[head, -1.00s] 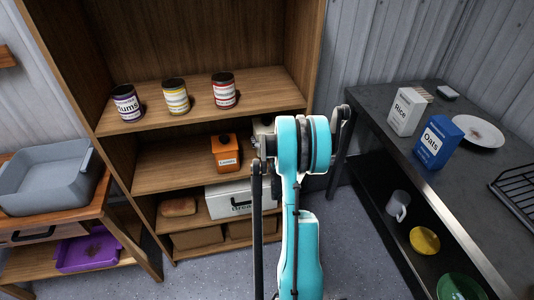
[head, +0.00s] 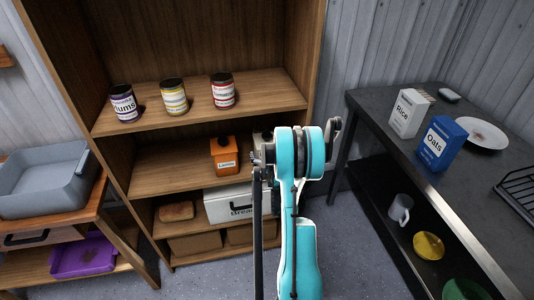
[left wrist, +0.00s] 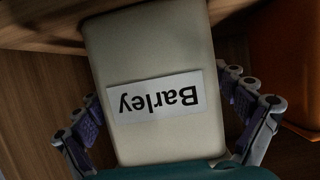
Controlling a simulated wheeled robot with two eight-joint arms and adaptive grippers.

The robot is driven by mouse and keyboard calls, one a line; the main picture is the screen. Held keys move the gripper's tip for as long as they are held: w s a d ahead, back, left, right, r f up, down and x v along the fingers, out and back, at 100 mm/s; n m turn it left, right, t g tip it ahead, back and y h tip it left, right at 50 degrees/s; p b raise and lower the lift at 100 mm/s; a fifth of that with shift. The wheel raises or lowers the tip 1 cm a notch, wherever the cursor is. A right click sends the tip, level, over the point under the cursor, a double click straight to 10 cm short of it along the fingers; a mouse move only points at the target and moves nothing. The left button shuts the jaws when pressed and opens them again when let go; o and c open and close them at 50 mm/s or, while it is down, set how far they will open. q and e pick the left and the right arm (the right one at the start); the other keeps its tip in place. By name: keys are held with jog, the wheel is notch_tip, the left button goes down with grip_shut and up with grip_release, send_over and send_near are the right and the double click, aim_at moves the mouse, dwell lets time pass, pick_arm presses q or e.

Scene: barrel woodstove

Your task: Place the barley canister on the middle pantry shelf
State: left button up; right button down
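The barley canister (left wrist: 152,60) is cream with a teal lid (left wrist: 190,171) and a white label, upside down in the left wrist view. My left gripper (left wrist: 163,112) has a finger along each side of it, with the pads apparently against its sides. In the head view, my left arm mostly hides the canister on the right of the middle pantry shelf (head: 165,172). It stands beside the orange lentils canister (head: 224,155), also at the right edge of the left wrist view (left wrist: 292,60). I cannot tell whether its base touches the shelf. My right gripper is out of view.
Several cans, including a yellow-striped one (head: 174,97), stand on the upper shelf. A white bread box (head: 230,203) and a loaf (head: 176,211) are below. The middle shelf is clear left of the lentils. A dark counter (head: 385,110) with rice and oats boxes stands right.

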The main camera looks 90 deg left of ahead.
pick_arm(q)
jog(key=shift+r, duration=0.15)
jog(key=shift+d+r, duration=0.15)
jog(key=shift+d, duration=0.1)
jog(key=p+v, duration=0.1)
jog(key=v, duration=0.4)
jog(key=shift+r+p, duration=0.15)
jog(key=shift+p, duration=0.25)
jog(key=v, duration=0.6)
jog(key=shift+d+b, duration=0.2)
jog(key=shift+b, duration=0.25)
jog(key=shift+w, duration=0.1)
